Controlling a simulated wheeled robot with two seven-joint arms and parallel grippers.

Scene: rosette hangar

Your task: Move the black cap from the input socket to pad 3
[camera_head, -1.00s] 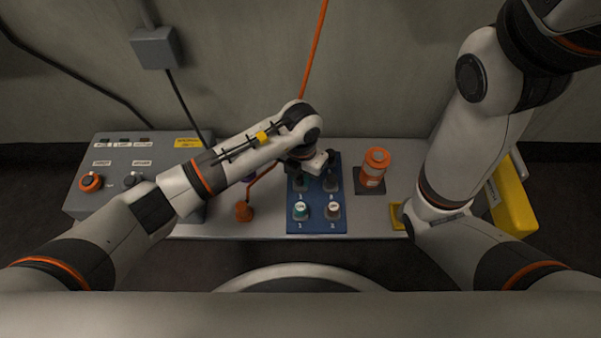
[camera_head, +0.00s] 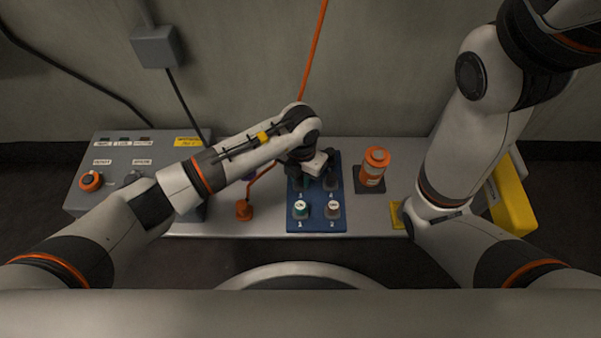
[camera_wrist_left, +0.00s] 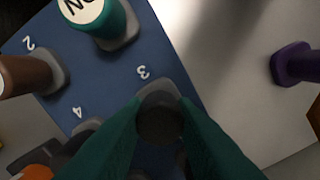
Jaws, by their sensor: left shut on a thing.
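My left gripper (camera_wrist_left: 162,140) has teal fingers closed on the black cap (camera_wrist_left: 160,118), a dark round piece seen from above in the left wrist view. The cap is at the grey pad 3 (camera_wrist_left: 157,90) on the blue board (camera_head: 317,225); I cannot tell whether it is seated or just above. In the head view my left gripper (camera_head: 303,178) reaches over the board's upper part and hides the cap. I cannot make out the input socket. My right gripper is out of view.
A teal cap (camera_head: 301,208) stands at pad 1 and a brown cap (camera_head: 333,208) at pad 2. An orange canister (camera_head: 375,168) stands right of the board. A purple piece (camera_wrist_left: 295,64) and an orange piece (camera_head: 244,210) are on the left. A grey control box (camera_head: 120,200) stands far left.

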